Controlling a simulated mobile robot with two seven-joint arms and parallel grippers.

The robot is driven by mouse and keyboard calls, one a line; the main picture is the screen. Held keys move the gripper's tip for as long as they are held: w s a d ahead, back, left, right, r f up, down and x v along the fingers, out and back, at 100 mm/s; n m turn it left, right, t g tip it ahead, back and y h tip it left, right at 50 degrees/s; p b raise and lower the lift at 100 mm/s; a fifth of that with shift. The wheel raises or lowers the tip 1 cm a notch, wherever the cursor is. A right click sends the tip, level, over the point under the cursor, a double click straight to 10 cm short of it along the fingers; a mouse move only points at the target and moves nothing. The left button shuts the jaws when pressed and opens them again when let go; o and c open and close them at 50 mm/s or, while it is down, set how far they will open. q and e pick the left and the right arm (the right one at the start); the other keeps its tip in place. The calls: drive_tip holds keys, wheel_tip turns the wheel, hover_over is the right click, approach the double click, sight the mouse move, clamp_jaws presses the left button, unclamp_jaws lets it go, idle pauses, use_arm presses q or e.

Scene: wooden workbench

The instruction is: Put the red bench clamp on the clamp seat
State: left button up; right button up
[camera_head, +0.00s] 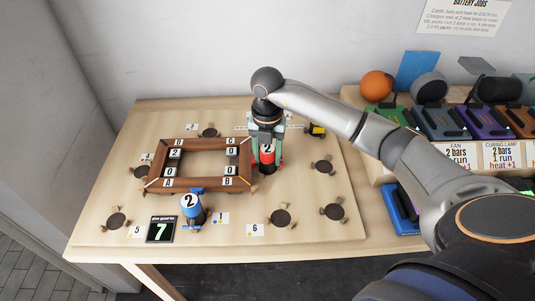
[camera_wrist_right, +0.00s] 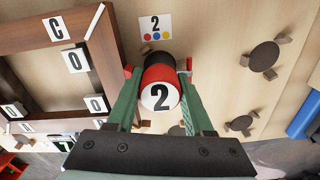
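The red bench clamp (camera_head: 267,157) has a white top marked 2 and stands near the right side of the wooden frame. In the right wrist view the red clamp (camera_wrist_right: 160,90) sits between my green fingers. My right gripper (camera_head: 267,150) reaches down around it, one finger on each side; whether the fingers press on it is unclear. Dark round seats with wooden blocks stand around the frame, such as a seat (camera_head: 281,218) at the front and another (camera_head: 322,167) to the right. The spot under the red clamp is mostly hidden. My left gripper is out of view.
The wooden frame (camera_head: 163,186) carries letter and number tiles. A blue clamp (camera_head: 192,210) marked 2 stands at its front side. A yellow-and-black clamp (camera_head: 316,130) stands behind right. A display (camera_head: 160,229) reads 7. A shelf (camera_head: 450,150) with coloured devices is at right.

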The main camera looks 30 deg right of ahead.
sight(268, 148)
drive_tip(key=shift+o, duration=0.7)
wheel_tip(268, 148, up, 12)
drive_tip(key=shift+r, duration=0.15)
drive_tip(key=shift+d, duration=0.1)
